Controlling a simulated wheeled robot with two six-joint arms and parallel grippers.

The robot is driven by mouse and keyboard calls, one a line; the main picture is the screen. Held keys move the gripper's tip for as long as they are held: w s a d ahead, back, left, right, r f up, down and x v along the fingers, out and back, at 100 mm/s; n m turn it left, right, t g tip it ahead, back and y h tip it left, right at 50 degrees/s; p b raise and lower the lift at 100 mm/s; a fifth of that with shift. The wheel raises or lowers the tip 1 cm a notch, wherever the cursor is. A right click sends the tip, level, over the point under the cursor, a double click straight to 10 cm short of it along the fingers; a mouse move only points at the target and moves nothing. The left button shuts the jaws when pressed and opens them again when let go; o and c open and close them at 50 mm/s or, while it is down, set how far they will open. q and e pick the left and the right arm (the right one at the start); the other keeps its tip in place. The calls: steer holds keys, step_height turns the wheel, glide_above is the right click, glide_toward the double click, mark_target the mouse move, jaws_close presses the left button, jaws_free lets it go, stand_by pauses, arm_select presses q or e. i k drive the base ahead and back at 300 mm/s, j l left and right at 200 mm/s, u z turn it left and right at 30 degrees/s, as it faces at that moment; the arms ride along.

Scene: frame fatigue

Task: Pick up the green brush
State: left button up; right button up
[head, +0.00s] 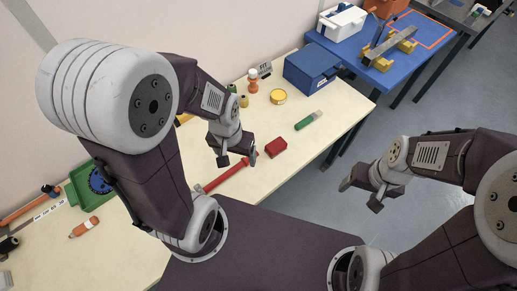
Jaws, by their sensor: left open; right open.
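The green brush (308,120) lies flat on the pale table, to the right of the middle, with its lighter end pointing up and right. My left gripper (238,160) is open above the table, left of and nearer than the brush, apart from it. My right gripper (360,193) is open and empty over the floor, beyond the table's right edge, well below the brush in the picture. Nothing hides the brush.
A red block (276,147) lies between my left gripper and the brush. A red-handled tool (222,178) lies close to the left gripper. A yellow tin (278,97), an orange-and-white bottle (253,80) and a blue box (312,70) stand behind. The table (338,118) is bare around the brush.

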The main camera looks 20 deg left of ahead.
mark_target(312, 117)
steer(key=i+u, duration=0.2)
steer(key=u, duration=0.2)
steer(key=i+l+u, duration=0.1)
steer(key=u, duration=0.25)
steer(key=i+l+u, duration=0.2)
steer(key=u, duration=0.2)
steer(key=i, duration=0.1)
